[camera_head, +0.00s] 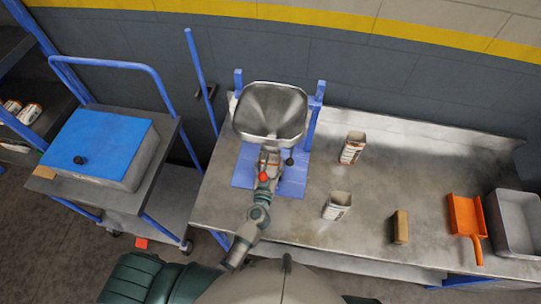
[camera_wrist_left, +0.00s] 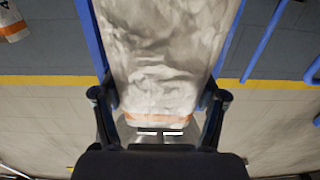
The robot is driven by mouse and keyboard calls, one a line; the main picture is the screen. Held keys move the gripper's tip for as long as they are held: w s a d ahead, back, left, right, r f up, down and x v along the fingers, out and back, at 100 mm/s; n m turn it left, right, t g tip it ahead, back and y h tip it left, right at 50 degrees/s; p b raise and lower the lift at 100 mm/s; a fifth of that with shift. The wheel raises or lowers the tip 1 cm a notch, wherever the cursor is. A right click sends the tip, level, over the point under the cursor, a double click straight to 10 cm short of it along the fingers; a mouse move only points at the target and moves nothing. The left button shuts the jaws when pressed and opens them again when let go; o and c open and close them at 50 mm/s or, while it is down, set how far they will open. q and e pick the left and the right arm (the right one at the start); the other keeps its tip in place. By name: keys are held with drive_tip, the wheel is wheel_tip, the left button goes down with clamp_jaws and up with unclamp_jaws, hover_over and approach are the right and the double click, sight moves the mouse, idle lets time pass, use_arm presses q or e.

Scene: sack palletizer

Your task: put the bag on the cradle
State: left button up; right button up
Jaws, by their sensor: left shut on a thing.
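My left gripper (camera_head: 269,162) reaches over the bench to the foot of the steel funnel (camera_head: 270,108), which hangs in a blue stand (camera_head: 243,170). I cannot make out a separate cradle; the blue stand may be it. In the left wrist view, my left gripper (camera_wrist_left: 160,103) has a finger on each side of a pale bag (camera_wrist_left: 160,50) with an orange band and is shut on it. In the head view the bag (camera_head: 268,156) shows only partly, below the funnel rim, with the gripper covering much of it. Whether it touches the stand is hidden. My right gripper is not in view.
Two similar bags stand on the bench (camera_head: 290,225) to the right, one farther back (camera_head: 352,148) and one nearer (camera_head: 337,206). A brown block (camera_head: 401,227), orange scoop (camera_head: 467,222) and grey tray (camera_head: 516,224) lie farther right. A cart (camera_head: 160,170) carries a blue-lidded box (camera_head: 98,143).

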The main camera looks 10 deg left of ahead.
sight(271, 157)
use_arm(q)
drive_tip(key=w, duration=0.2)
drive_tip(key=shift+w+d+r, duration=0.1)
drive_tip(key=shift+w+d, duration=0.2)
drive_tip(key=shift+w, duration=0.1)
drive_tip(key=shift+w+a+f+b, duration=0.2)
drive_tip(key=shift+w+f+b, duration=0.05)
drive_tip(key=shift+f+b, duration=0.3)
drive_tip(key=shift+w+a+f+b, duration=0.2)
drive_tip(key=shift+f+b, duration=0.25)
drive_tip(key=shift+b, duration=0.05)
drive_tip(key=shift+a, duration=0.2)
drive_tip(key=shift+a+r, duration=0.1)
drive_tip(key=o, duration=1.1)
drive_tip(key=shift+c, duration=0.2)
drive_tip(key=shift+d, duration=0.45)
drive_tip(key=shift+s, duration=0.25)
drive_tip(key=s, duration=1)
drive_tip(key=shift+s, duration=0.4)
drive_tip(key=shift+s+r, duration=0.1)
drive_tip(key=shift+s, duration=0.35)
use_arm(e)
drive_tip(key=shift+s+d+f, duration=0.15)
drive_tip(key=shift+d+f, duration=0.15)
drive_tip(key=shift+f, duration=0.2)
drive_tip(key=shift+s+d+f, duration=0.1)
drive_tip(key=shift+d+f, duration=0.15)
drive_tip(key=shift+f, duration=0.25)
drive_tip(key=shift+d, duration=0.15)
